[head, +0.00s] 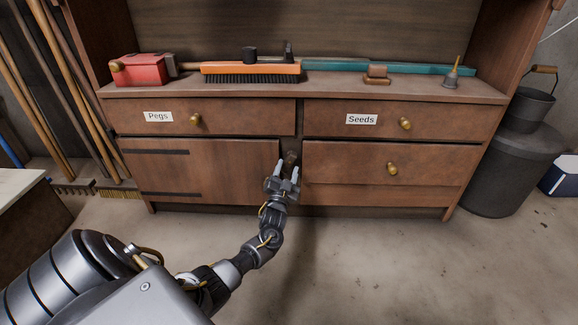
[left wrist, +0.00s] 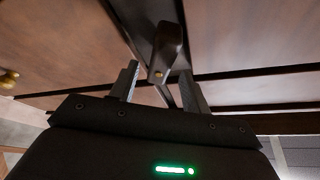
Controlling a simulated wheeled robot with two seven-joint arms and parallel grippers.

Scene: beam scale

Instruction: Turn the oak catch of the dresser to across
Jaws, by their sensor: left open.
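The dresser (head: 210,165) stands ahead with a dark post between its left door and its right drawers. The oak catch (head: 291,157) is a small brown block on that post, near the top of the left door's right edge. In the left wrist view the catch (left wrist: 168,48) looks lengthwise along the post, upright rather than across. My left gripper (head: 286,171) is open just in front of the catch. In the left wrist view its fingertips (left wrist: 159,76) are on either side of the catch's near end; contact cannot be told. My right gripper is not in view.
Drawers labelled Pegs (head: 158,117) and Seeds (head: 361,119) have brass knobs. A red box (head: 141,70), an orange brush (head: 250,68) and other tools lie on the dresser top. The floor in front is clear.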

